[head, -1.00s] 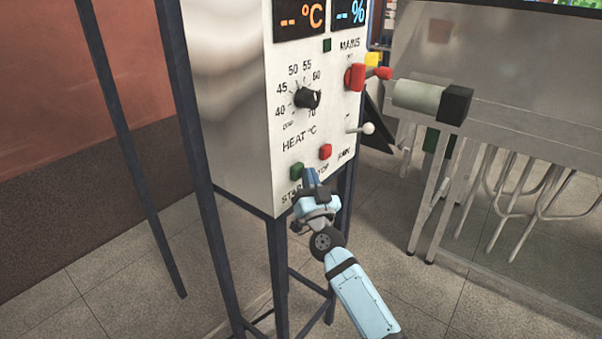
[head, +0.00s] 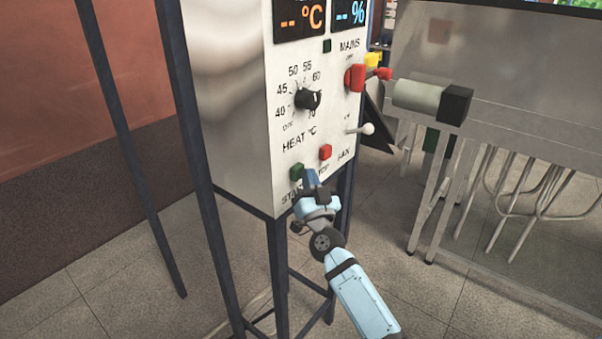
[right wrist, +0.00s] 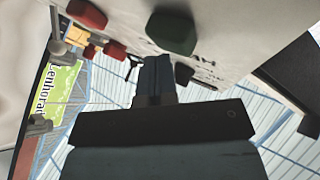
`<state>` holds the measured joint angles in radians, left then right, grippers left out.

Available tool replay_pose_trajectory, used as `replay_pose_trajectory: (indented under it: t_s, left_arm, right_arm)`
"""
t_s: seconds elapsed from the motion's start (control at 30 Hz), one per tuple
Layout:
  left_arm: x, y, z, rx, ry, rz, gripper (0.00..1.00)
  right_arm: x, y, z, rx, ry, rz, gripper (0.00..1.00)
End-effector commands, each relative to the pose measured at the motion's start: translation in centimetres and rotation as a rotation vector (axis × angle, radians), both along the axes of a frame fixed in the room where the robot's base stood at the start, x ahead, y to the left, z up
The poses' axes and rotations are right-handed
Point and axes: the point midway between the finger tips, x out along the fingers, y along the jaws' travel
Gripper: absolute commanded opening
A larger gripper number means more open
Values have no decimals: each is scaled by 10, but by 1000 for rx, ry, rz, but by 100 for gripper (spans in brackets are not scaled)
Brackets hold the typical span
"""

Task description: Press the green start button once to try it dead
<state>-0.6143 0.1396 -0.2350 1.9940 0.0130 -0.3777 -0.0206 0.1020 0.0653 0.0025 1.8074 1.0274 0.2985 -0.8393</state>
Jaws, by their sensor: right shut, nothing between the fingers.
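The green start button (head: 297,172) sits low on the white control panel (head: 285,140), at the left of the red stop button (head: 325,152). My right gripper (head: 311,179) is shut and empty, just right of the green button in the head view. In the right wrist view the shut fingertips (right wrist: 156,62) point at the panel beside the green button (right wrist: 172,32). I cannot tell whether they touch it. My left gripper is not in view.
The panel carries a black heat knob (head: 307,98), a red mains switch (head: 355,77) and a small lever (head: 366,129). The orange display (head: 300,18) and blue display (head: 350,12) show dashes. A steel table (head: 500,115) stands at the right.

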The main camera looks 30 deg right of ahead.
Motion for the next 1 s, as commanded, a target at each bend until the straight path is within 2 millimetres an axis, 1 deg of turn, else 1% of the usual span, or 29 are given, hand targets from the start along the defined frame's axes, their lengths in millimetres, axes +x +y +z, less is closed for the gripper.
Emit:
replay_pose_trajectory:
  t_s: [0.2,0.57,1.0]
  left_arm:
    - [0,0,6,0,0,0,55]
    - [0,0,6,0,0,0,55]
    - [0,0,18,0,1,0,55]
  right_arm:
    - [-11,-4,0,-1,1,0,0]
    - [-13,-5,0,-1,1,0,0]
    - [-51,-21,1,-2,2,-1,0]
